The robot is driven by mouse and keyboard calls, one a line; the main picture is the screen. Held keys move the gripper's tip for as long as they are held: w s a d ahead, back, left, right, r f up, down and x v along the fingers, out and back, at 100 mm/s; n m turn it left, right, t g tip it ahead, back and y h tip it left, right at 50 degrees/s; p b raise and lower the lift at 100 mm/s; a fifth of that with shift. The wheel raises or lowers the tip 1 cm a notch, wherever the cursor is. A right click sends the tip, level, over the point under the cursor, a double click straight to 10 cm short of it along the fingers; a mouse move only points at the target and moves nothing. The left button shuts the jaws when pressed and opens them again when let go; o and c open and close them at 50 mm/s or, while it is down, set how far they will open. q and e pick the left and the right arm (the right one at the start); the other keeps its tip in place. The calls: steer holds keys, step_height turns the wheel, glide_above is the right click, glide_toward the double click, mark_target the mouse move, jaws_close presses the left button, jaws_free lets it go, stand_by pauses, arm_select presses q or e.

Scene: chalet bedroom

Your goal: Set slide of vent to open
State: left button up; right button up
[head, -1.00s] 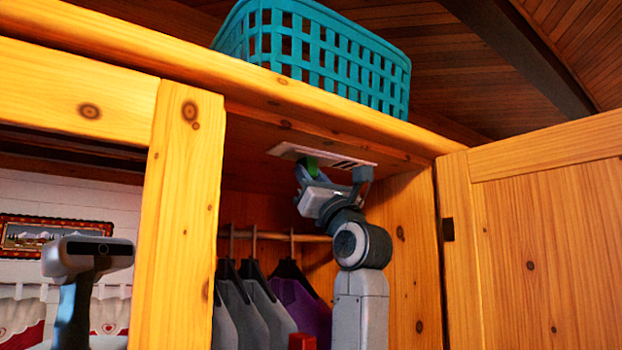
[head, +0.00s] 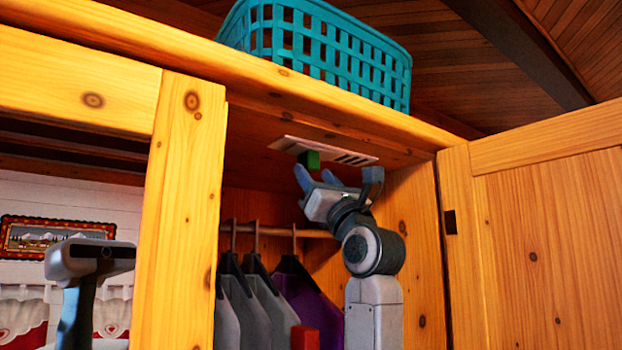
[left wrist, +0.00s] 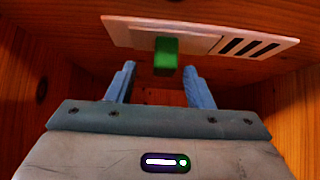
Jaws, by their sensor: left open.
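The vent is a white plate (head: 288,144) on the underside of the wardrobe's top, with dark slots showing at its right end. Its green slide tab (head: 309,160) hangs down near the plate's middle. In the left wrist view the tab (left wrist: 166,56) sits left of the visible slots, on a pale slide panel. My left gripper (head: 316,176) is open, just below the vent, its blue fingers pointing up. In the left wrist view the tab appears between the fingertips, but the fingers look apart from it.
A teal basket (head: 320,62) stands on top of the wardrobe. Clothes on hangers (head: 268,310) hang below the vent. A wooden post (head: 182,210) is at the left and an open door (head: 550,240) at the right. A red object (head: 304,338) shows at the bottom.

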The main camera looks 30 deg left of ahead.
arm_select(q)
steer(key=b+v, duration=0.3)
steer(key=v, duration=0.4)
steer(key=shift+d+f, duration=0.25)
arm_select(e)
steer(key=f, duration=0.2)
steer(key=w+f, duration=0.1)
steer(key=f, duration=0.1)
steer(key=shift+w+a, duration=0.1)
steer(key=shift+w, duration=0.05)
arm_select(q)
steer(key=shift+f, duration=0.1)
arm_select(e)
steer(key=shift+d, duration=0.2)
